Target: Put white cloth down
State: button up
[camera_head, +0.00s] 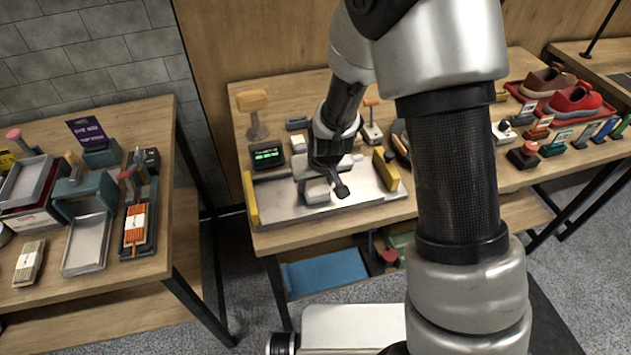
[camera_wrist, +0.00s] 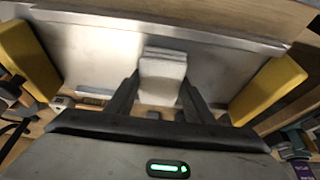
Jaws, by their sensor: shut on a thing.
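The white cloth (camera_head: 317,190) is a small folded block, held low over the metal tray (camera_head: 281,209) on the middle table. It also shows in the wrist view (camera_wrist: 163,67), between the two dark fingers. My gripper (camera_wrist: 160,86) is shut on the cloth, with one finger at each side. In the head view, my arm hides part of the tray and part of the cloth. I cannot tell whether the cloth's underside touches the tray.
Yellow blocks stand at the tray's left end (camera_head: 251,200) and right end (camera_head: 386,170). A small display with green digits (camera_head: 267,155) is behind the tray. Bare tray surface surrounds the cloth.

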jog(key=o, duration=1.1)
jog(key=shift+r, duration=0.25)
jog(key=s+d+r+m, duration=0.1)
jog(key=s+d+r, duration=0.25)
jog(key=r, duration=0.45)
jog(key=s+d+r+p, duration=0.15)
jog(key=s+r, duration=0.25)
jog(key=r, duration=0.4)
jog(key=s+d+r+m, duration=0.1)
jog(key=s+d+r, duration=0.3)
jog(key=r, duration=0.5)
jog(key=shift+m+t+h, duration=0.6)
jog(key=shift+t, duration=0.1)
jog(key=s+d+r, duration=0.1)
jog(key=s, duration=0.2)
jog(key=s+d+r, duration=0.2)
jog(key=s, duration=0.2)
jog(key=s+d+r, duration=0.2)
jog(key=s, duration=0.1)
jog(key=shift+s+r, duration=0.1)
jog(key=shift+s, duration=0.3)
